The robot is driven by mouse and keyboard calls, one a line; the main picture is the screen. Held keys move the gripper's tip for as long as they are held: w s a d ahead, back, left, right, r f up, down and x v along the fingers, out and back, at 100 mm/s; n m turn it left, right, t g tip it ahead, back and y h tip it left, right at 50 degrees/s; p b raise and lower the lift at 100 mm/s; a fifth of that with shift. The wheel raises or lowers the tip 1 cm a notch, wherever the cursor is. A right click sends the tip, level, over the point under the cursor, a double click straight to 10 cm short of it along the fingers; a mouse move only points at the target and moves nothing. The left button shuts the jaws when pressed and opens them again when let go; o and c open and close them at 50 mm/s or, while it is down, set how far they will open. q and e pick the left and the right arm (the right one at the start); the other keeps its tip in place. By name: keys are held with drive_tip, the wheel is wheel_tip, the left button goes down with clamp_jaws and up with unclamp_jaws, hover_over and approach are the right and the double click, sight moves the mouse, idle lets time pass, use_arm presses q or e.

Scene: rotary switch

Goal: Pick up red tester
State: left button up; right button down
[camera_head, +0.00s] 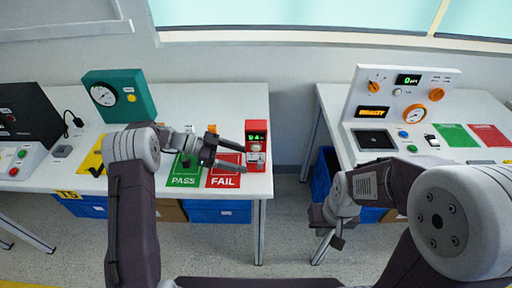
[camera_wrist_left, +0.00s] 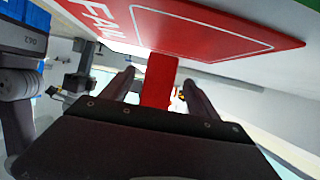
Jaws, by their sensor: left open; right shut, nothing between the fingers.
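The red tester (camera_head: 257,138) stands upright at the right end of the left table, with a green display and a dial on its front. My left gripper (camera_head: 240,158) is open beside it, above the red FAIL mat (camera_head: 223,181), with its fingers pointing right toward the tester. In the left wrist view, the red tester (camera_wrist_left: 158,82) shows between the two spread fingers of my left gripper (camera_wrist_left: 158,94); I cannot tell whether they touch it. My right gripper (camera_head: 334,238) is shut and empty, low in front of the right table.
A green PASS mat (camera_head: 183,180) lies left of the FAIL mat. A teal gauge box (camera_head: 130,93) stands farther left. The right table carries a white instrument panel (camera_head: 390,85). A gap separates the two tables.

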sight(256, 149)
use_arm(q)
drive_tip(key=shift+d+f, duration=0.15)
drive_tip(key=shift+d, duration=0.2)
clamp_jaws()
drive_tip(key=shift+r, duration=0.45)
drive_tip(key=r, duration=0.4)
drive_tip(key=shift+s+d, duration=0.2)
drive_tip(key=shift+d, duration=0.15)
drive_tip(key=s+d+r, duration=0.4)
drive_tip(key=d+r, duration=0.2)
drive_tip(key=d, duration=0.4)
drive_tip(key=shift+s+r, duration=0.15)
drive_tip(key=shift+s, duration=0.1)
drive_tip(key=shift+a, duration=0.1)
